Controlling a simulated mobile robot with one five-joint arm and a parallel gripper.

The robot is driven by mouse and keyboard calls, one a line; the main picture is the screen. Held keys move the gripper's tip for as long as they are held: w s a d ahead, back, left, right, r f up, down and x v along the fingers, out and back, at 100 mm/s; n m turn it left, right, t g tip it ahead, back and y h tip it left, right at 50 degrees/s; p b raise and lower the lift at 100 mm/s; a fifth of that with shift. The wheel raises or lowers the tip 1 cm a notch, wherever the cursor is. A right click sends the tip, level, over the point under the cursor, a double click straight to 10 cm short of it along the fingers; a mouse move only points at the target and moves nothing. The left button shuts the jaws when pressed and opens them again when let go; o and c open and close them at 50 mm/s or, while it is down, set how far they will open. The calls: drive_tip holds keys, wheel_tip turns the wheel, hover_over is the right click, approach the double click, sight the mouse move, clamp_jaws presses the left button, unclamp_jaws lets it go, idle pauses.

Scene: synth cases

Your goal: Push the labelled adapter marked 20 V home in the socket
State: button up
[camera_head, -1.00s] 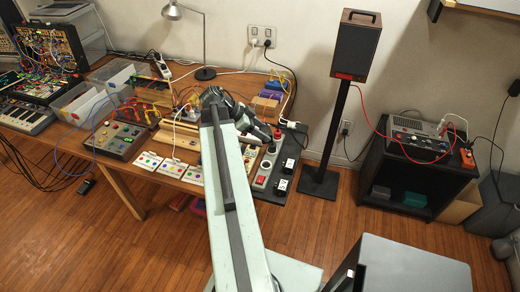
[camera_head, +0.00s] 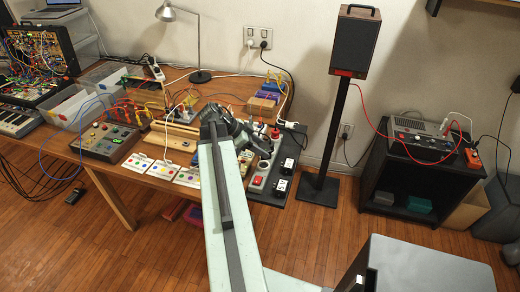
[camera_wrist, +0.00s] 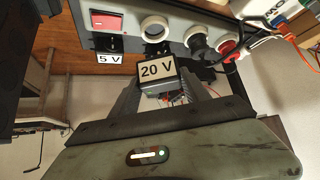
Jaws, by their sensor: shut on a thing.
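The adapter marked 20 V (camera_wrist: 156,70) is a dark block with a white label, in the middle of the wrist view. My gripper (camera_wrist: 161,88) is shut on it, one finger on each side. The adapter is at the edge of the grey socket strip (camera_wrist: 132,39), below a white ring (camera_wrist: 155,29). A dark part lies between its label and the strip; how deep it sits I cannot tell. In the head view my arm covers part of the strip (camera_head: 257,184), and the gripper's hold is not clear there.
An adapter marked 5 V (camera_wrist: 109,58) is on the strip left of the 20 V one, below a red switch (camera_wrist: 107,20). A dark plug (camera_wrist: 197,42) and a red plug (camera_wrist: 228,46) with a cord are to the right. White button cards (camera_head: 160,171) lie left of my arm.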

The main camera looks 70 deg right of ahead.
drive_tip(key=shift+f+b, duration=0.4)
drive_tip(key=shift+f, duration=0.5)
drive_tip(key=shift+f, duration=0.1)
drive_tip(key=shift+f+b, duration=0.7)
drive_tip(key=shift+b, duration=0.05)
drive_tip(key=shift+f, duration=0.2)
drive_tip(key=shift+f+b, duration=0.3)
drive_tip(key=shift+b, duration=0.25)
drive_tip(key=shift+f+b, duration=0.75)
drive_tip(key=o, duration=1.5)
drive_tip(key=shift+r, duration=0.1)
drive_tip(key=shift+o, duration=0.2)
